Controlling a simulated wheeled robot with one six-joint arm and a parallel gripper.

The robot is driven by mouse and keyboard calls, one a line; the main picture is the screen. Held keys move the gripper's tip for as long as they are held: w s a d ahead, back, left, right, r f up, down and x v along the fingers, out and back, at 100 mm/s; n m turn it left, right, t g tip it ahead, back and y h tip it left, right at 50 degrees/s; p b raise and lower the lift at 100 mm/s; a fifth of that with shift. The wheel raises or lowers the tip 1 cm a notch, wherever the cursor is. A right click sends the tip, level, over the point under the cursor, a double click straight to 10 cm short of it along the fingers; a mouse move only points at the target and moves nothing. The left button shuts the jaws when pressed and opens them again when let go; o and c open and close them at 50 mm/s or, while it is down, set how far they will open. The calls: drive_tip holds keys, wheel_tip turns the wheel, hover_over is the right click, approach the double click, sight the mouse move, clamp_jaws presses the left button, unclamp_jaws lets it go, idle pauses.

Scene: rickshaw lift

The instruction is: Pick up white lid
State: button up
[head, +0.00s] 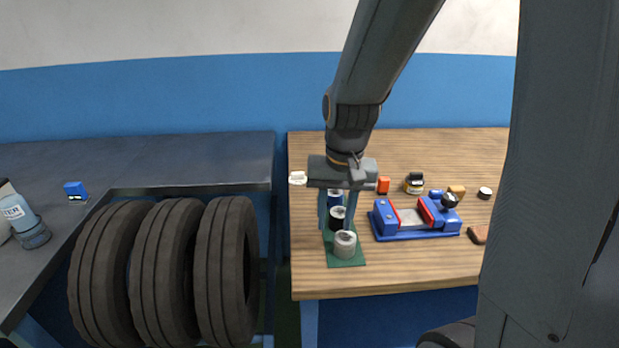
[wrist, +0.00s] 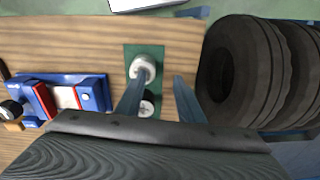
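My gripper (head: 336,226) is open, pointing down over the green mat (head: 350,261) on the wooden table. In the wrist view its two fingers (wrist: 158,84) are apart with nothing clamped between them. A small round piece with a white top (head: 484,192) lies far right on the table. A white blocky item (head: 297,178) is at the back left. I cannot tell which is the white lid.
A blue vise (head: 415,219) with red jaws stands right of the mat. An orange block (head: 383,185), a dark jar (head: 414,183) and a brown piece (head: 478,234) are around it. Tires (head: 225,265) stand left of the table. The front right tabletop is clear.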

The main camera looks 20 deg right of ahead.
drive_tip(key=w+d+m+y+b, duration=0.15)
drive_tip(key=w+m, duration=0.65)
drive_tip(key=w, duration=0.9)
drive_tip(key=m+y, duration=0.3)
drive_tip(key=m, duration=0.6)
approach(300, 172)
drive_tip(key=a+f, duration=0.1)
drive_tip(key=a, duration=0.1)
drive_tip(key=x, duration=0.2)
drive_tip(key=p+x, duration=0.1)
drive_tip(key=x, duration=0.4)
drive_tip(key=shift+d+f+p, duration=0.15)
drive_tip(key=shift+d+p, duration=0.15)
drive_tip(key=shift+d, duration=0.05)
drive_tip(key=shift+h, duration=0.25)
clamp_jaws()
